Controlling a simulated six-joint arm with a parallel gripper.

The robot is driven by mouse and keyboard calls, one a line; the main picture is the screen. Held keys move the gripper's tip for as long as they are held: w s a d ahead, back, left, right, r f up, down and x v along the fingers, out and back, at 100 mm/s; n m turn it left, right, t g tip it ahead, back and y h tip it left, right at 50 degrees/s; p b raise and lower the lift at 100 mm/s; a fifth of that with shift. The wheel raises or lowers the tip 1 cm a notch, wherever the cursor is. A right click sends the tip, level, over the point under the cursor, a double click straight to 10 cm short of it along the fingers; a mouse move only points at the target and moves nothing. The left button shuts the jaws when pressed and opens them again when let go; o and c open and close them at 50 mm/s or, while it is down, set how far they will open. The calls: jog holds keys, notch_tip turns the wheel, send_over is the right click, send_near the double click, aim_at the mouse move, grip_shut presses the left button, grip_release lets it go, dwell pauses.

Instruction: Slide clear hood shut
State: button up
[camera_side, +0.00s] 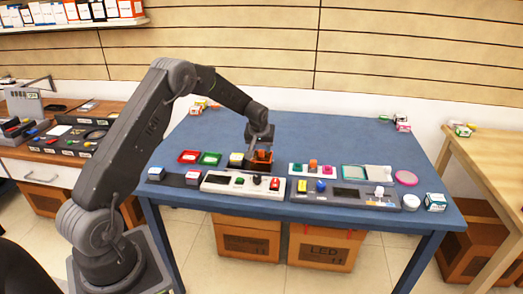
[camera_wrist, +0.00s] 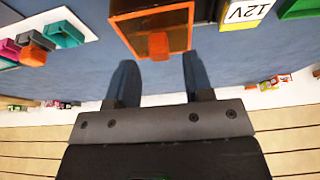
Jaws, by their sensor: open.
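An orange see-through box with a dark frame (camera_side: 262,157) stands on the blue table. It looks like the hood, but I cannot tell how far it is slid. In the wrist view the orange hood (camera_wrist: 150,22) is at the top middle, cut by the picture edge. An orange tab (camera_wrist: 158,46) sticks out from its near side. My gripper (camera_wrist: 159,72) is open and empty, its two fingers on either side of the tab's line and short of it. In the side view my gripper (camera_side: 260,142) is just above and behind the box.
A yellow and white 12V box (camera_wrist: 245,10) sits close to the hood, with a green tray (camera_side: 209,159) beyond. A white strip with coloured blocks (camera_side: 312,169) lies to the right. White and grey panels (camera_side: 243,183) line the front. Bare blue table (camera_side: 330,130) lies behind.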

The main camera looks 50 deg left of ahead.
jog(key=shift+x, duration=1.2)
jog(key=shift+c, duration=0.5)
grip_shut()
jog(key=shift+s, duration=0.1)
